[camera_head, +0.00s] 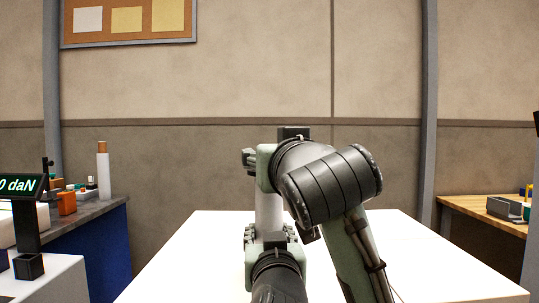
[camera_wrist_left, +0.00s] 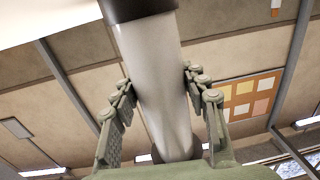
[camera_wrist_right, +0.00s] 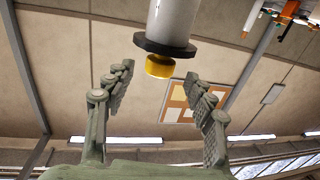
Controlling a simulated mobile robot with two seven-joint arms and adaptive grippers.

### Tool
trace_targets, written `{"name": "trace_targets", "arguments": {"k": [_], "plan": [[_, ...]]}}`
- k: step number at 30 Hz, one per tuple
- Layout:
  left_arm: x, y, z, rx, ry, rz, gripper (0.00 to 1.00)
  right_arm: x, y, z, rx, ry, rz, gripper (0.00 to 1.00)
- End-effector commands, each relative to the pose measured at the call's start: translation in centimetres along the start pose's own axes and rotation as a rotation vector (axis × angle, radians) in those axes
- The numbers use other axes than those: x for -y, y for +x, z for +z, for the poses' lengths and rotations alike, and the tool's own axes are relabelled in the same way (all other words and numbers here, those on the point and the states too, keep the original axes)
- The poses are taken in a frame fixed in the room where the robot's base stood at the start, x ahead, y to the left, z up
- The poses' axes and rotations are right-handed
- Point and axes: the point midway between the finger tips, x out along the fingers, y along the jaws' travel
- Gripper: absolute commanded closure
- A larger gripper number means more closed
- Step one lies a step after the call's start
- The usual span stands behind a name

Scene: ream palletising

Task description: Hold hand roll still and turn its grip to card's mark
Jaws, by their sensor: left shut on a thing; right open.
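The hand roll (camera_head: 268,207) is a pale upright cylinder above the white table. My left gripper (camera_head: 271,237) is shut around its lower part, with a finger on each side of the roll (camera_wrist_left: 158,75) in the left wrist view. In the right wrist view the roll (camera_wrist_right: 175,18) ends in a black disc (camera_wrist_right: 164,47) with a yellow grip (camera_wrist_right: 160,66). My right gripper (camera_wrist_right: 160,85) is open, its fingers spread to either side of the grip and apart from it. In the head view my right arm hides the roll's top. I cannot make out the card's mark.
A white table (camera_head: 180,262) lies ahead, clear on both sides of my arms. A display (camera_head: 22,186) stands at left before a bench (camera_head: 98,210) with another white roll (camera_head: 103,172) and small parts. A wooden bench (camera_head: 490,211) is at right. A pinboard (camera_head: 128,42) hangs behind.

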Motion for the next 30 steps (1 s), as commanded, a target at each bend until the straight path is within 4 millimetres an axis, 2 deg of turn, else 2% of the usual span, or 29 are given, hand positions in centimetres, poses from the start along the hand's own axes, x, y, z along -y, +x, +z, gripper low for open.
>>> {"name": "trace_targets", "arguments": {"k": [3,10,15,25,26,30], "plan": [[0.0,0.0,0.0,0.0,0.0,0.0,1.0,0.1,-2.8,-0.1,-0.003,0.002,-0.003,0.45],[0.0,0.0,0.0,0.0,0.0,0.0,1.0,0.1,-6.3,0.0,0.0,0.0,-0.002,0.45],[0.0,0.0,0.0,0.0,0.0,0.0,1.0,0.0,-7.2,0.1,0.002,0.0,-0.001,0.45],[0.0,0.0,0.0,0.0,0.0,0.0,1.0,0.0,-7.2,0.1,0.002,0.0,0.0,0.45],[0.0,0.0,0.0,0.0,0.0,0.0,0.54,0.0,-7.2,0.1,0.002,0.0,0.0,0.45],[0.0,0.0,0.0,0.0,0.0,0.0,0.36,0.0,-7.2,0.1,0.002,0.0,0.0,0.45]]}}
